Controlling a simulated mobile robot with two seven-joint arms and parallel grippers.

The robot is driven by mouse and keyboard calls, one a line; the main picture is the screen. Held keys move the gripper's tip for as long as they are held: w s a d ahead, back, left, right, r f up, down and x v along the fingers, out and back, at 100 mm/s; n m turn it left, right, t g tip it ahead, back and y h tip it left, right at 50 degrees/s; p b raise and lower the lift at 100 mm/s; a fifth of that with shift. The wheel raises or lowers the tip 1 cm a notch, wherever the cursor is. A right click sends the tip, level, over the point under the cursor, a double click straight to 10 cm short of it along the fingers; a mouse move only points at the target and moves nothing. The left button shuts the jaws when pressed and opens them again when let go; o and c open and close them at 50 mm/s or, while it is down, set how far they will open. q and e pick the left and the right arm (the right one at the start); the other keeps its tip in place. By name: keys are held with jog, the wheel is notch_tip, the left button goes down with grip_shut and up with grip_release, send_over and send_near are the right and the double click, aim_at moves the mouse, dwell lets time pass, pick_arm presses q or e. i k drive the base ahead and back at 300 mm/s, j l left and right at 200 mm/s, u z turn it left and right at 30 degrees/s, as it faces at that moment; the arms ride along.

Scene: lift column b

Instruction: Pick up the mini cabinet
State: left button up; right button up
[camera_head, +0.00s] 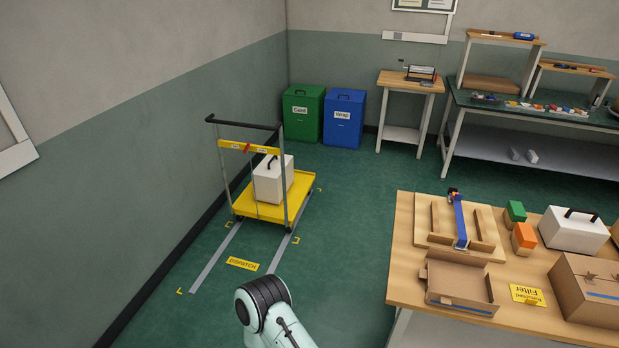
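No thing in view is labelled as the mini cabinet. A white box with a black top handle (573,232) stands upright on the wooden table (405,262) at the right. A similar white box (268,184) with a dark handle stands on the yellow cart (258,209) at the left. I cannot tell from this view whether either one is the mini cabinet. Part of one of my arms shows at the bottom middle, over the floor and apart from both boxes. Neither gripper is in view.
On the table are a wooden fixture with a blue bar (460,222), green and orange blocks (524,236), an open cardboard box (460,284), a closed carton (590,285) and a yellow sign (527,294). Green (302,112) and blue bins (344,117) stand behind. Floor between cart and table is clear.

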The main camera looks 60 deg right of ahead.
aim_at(267, 176)
jog(key=z, duration=1.8)
jog(key=u, duration=0.6)
jog(key=i+u, duration=0.1)
jog(key=u, duration=0.5)
jog(key=l+u, duration=0.1)
jog(key=u, duration=1.05)
jog(key=l+u, duration=0.15)
jog(key=u, duration=1.05)
jog(key=l+u, duration=0.15)
jog(key=u, duration=1.05)
jog(key=k+l+u, duration=0.1)
jog(key=u, duration=0.4)
jog(key=k+l+u, duration=0.15)
jog(key=u, duration=0.3)
jog(key=k+l+u, duration=0.1)
jog(key=u, duration=0.4)
jog(key=k+l+z, duration=0.1)
jog(key=k, duration=0.45)
jog(key=k+l+z, duration=0.1)
jog(key=k, duration=0.4)
jog(key=k+z, duration=0.35)
jog(key=k, duration=0.15)
jog(key=k+z, duration=0.35)
jog(key=k+l, duration=0.05)
jog(key=k, duration=0.05)
